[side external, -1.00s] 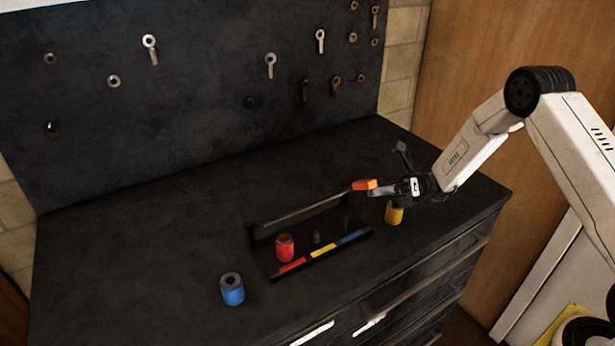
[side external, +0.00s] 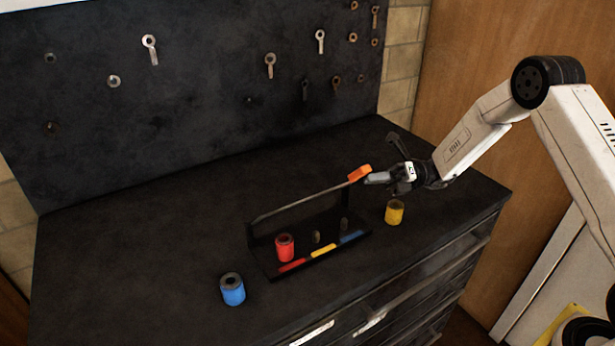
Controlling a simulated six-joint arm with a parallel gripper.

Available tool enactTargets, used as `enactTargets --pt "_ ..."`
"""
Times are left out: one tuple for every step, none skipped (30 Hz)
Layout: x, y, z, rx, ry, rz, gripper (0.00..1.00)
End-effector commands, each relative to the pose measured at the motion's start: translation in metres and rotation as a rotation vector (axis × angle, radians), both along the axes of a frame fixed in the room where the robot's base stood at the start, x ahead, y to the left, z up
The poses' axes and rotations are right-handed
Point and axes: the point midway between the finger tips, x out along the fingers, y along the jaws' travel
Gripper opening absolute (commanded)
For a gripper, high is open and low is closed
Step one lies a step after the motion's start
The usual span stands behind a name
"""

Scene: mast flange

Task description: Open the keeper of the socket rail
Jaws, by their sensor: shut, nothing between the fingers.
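The socket rail (side external: 262,262) is a dark tray on the bench, with red, yellow and blue marks along its front. Its keeper (side external: 305,204) is a thin bar, hinged at the left end and tilted up to an orange tab (side external: 359,173) at the right. A red socket (side external: 285,248) sits on the rail at the red mark; the pegs by yellow and blue are bare. My gripper (side external: 368,179) is shut and empty, its tips just under and right of the orange tab; whether they touch it I cannot tell.
A yellow socket (side external: 394,212) stands on the bench right of the rail, below my gripper. A blue socket (side external: 232,289) stands at front left. A dark pegboard (side external: 200,90) with hanging metal parts rises behind. The bench's left side is clear.

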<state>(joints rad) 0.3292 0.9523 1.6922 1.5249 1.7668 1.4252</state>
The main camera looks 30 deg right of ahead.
Motion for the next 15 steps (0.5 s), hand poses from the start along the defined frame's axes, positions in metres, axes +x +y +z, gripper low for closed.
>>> enactTargets --pt "0.002 0.000 0.003 -0.001 0.018 0.000 0.00" --pt "0.004 0.000 0.005 -0.002 0.036 0.000 0.00" --pt "0.006 0.000 0.007 -0.002 0.061 0.000 0.00" --pt "0.008 0.000 0.009 -0.002 0.082 0.000 0.00" --pt "0.010 0.000 0.011 -0.002 0.102 0.000 0.00" --pt "0.013 0.000 0.013 -0.002 0.130 0.000 0.00" --pt "0.015 0.000 0.015 -0.002 0.153 0.000 0.00" --pt "0.017 0.000 0.017 -0.002 0.177 0.000 0.00" --pt "0.020 0.000 0.019 -0.002 0.209 0.000 0.00" --pt "0.023 0.000 0.020 -0.002 0.233 0.000 0.00" --pt "0.025 0.000 0.022 -0.001 0.257 0.000 0.00" --pt "0.029 0.000 0.024 -0.002 0.289 0.000 0.00" --pt "0.031 0.000 0.026 -0.002 0.313 0.000 0.00" --pt "0.034 0.000 0.027 -0.002 0.336 0.000 0.00" --pt "0.037 0.000 0.029 -0.001 0.366 0.000 0.00"
